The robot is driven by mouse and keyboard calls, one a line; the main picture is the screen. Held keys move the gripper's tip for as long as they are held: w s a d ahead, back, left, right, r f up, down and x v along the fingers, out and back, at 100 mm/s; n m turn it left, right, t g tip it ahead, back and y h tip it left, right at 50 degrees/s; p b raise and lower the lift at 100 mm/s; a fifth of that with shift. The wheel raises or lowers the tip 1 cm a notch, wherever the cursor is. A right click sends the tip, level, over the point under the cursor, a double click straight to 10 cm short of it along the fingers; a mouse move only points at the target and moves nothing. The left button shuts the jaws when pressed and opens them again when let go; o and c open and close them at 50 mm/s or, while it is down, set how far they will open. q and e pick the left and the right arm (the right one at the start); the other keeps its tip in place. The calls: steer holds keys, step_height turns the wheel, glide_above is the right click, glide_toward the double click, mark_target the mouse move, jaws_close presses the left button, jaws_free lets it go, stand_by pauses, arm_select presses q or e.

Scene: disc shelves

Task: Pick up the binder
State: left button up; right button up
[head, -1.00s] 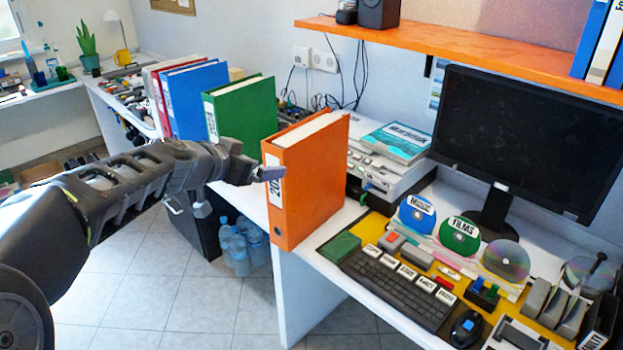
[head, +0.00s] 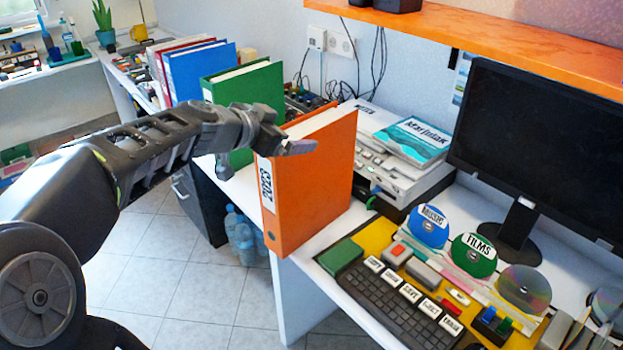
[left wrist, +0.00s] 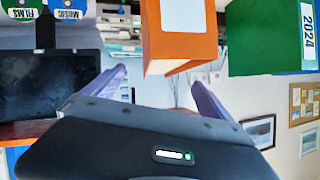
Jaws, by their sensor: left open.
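The orange binder (head: 315,190) stands upright on the white desk near its front edge, with a white label reading 2023 on its spine. My left gripper (head: 300,146) is at the upper spine side of the binder, overlapping its top corner in the head view. In the left wrist view the orange binder (left wrist: 180,42) appears between and just beyond the two spread fingers of my left gripper (left wrist: 158,80). The gripper is open and holds nothing. Whether a finger touches the binder I cannot tell. My right gripper is not in view.
A green binder (head: 245,88), a blue binder (head: 200,72) and a red one stand behind, to the left. A printer with a teal booklet (head: 412,140) is right of the orange binder. A keyboard (head: 400,303) and monitor (head: 545,145) are further right. An orange shelf (head: 470,30) hangs above.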

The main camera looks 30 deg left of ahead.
mark_target(303, 128)
arm_select(q)
steer(key=shift+x, duration=1.45)
steer(key=shift+w+p, duration=0.3)
steer(key=shift+p, duration=0.1)
steer(key=p+x, duration=0.1)
steer(key=x, duration=0.2)
steer(key=shift+w+a, duration=0.1)
steer(key=shift+w, duration=0.25)
steer(key=shift+w+f, duration=0.25)
steer(key=shift+w, duration=0.15)
steer(key=shift+c, duration=0.3)
